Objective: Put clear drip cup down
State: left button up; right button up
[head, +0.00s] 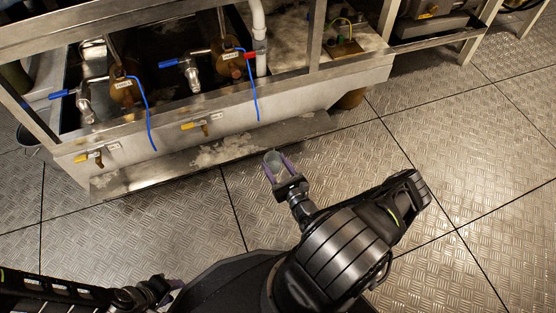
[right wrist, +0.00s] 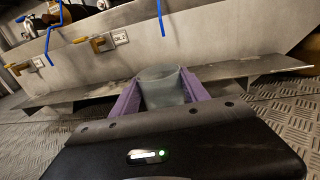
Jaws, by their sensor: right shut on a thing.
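The clear drip cup (head: 272,160) is a small translucent grey-green cup, held between the purple fingers of my right gripper (head: 280,167). In the right wrist view the cup (right wrist: 164,86) stands roughly upright between the two purple fingers of the right gripper (right wrist: 160,92), which touch its sides. In the head view it is close to the front edge of a low metal ledge (head: 215,155); I cannot tell whether its base touches anything. My left gripper (head: 160,290) is at the lower left of the head view, dark and partly cut off, its jaws unclear.
A metal watermaker frame stands behind the ledge, with blue-handled valves (head: 190,68), yellow-handled taps (head: 200,126), hanging blue tubes (head: 245,85) and a white pipe (head: 258,28). The patterned metal floor (head: 420,130) is clear on the right. A bucket (head: 30,138) shows at far left.

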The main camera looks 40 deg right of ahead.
jog(key=shift+w, duration=0.15)
jog(key=shift+s+d+b+x, duration=0.1)
jog(key=shift+d+b+x, duration=0.2)
jog(key=shift+b+x, duration=1.4)
jog(key=shift+s+d+b+x, duration=0.1)
jog(key=shift+d+b+x, duration=0.25)
jog(key=shift+x, duration=2.7)
jog(key=shift+d+b+x, duration=0.3)
jog(key=shift+b+x, duration=0.65)
jog(key=shift+x, duration=1.4)
jog(key=shift+f+b, duration=0.3)
jog(key=shift+f, duration=0.3)
jog(key=o, duration=1.4)
jog(key=shift+o, duration=0.2)
